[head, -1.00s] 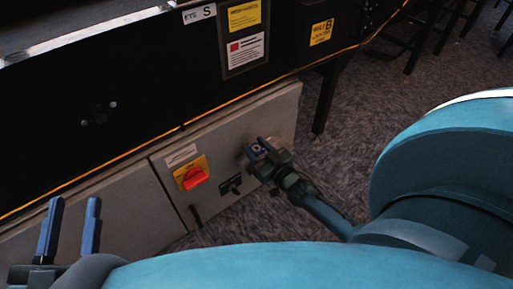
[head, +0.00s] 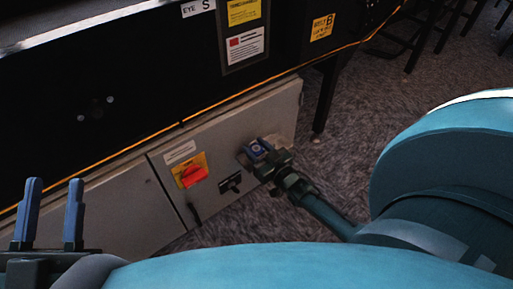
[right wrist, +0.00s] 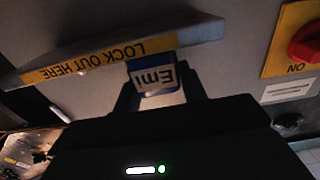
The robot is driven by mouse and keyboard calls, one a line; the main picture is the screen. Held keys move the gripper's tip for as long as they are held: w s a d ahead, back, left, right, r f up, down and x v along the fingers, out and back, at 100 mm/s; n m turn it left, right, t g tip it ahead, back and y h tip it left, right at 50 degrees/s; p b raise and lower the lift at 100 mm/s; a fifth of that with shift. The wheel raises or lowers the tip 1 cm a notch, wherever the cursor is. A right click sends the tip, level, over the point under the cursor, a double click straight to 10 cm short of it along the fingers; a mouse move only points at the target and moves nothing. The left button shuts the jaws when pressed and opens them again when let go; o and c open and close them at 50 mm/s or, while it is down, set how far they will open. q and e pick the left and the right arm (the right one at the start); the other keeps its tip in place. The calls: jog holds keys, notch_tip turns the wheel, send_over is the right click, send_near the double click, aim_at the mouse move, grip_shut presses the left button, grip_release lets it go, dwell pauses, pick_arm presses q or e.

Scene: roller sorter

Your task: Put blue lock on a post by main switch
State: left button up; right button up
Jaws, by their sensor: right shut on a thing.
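The blue lock (head: 258,147) is in my right gripper (head: 267,160), against the front of the grey cabinet. In the right wrist view the lock (right wrist: 153,78) has a white label reading "Emi" and sits between the fingers, right by a bracket (right wrist: 120,52) marked "LOCK OUT HERE". I cannot tell whether the lock is on a post; the posts are hidden. The main switch (head: 194,175), a red knob on a yellow plate, is left of the lock; it also shows in the right wrist view (right wrist: 308,42). My left gripper (head: 50,190) is open and empty at lower left.
The grey cabinet (head: 108,205) runs under the black machine side (head: 120,100). A black handle (head: 230,183) is between the switch and my right gripper. A dark leg (head: 325,95) stands right of the cabinet. Carpet floor (head: 390,110) is open to the right.

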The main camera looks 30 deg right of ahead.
pick_arm(q)
jog(key=shift+f, duration=0.25)
pick_arm(e)
jog(key=shift+f, duration=0.15)
dwell(0.3)
jog(key=o, duration=1.1)
jog(key=s+p, duration=0.1)
jog(key=s, duration=0.1)
jog(key=s+p, duration=0.1)
jog(key=s, duration=0.2)
jog(key=s+p, duration=0.1)
jog(key=s, duration=0.1)
jog(key=shift+s+d, duration=0.3)
jog(key=shift+s, duration=0.05)
pick_arm(q)
jog(key=shift+s+f+n+g+y+p, duration=0.3)
jog(key=shift+f+n+g+y, duration=0.15)
jog(key=shift+f+y, duration=0.25)
jog(key=shift+s+f+n+g+y+p, duration=0.25)
jog(key=shift+f+n+g+y, duration=0.15)
jog(key=shift+f+y, duration=0.25)
pick_arm(e)
jog(key=shift+s+d, duration=0.2)
jog(key=shift+s, duration=2.5)
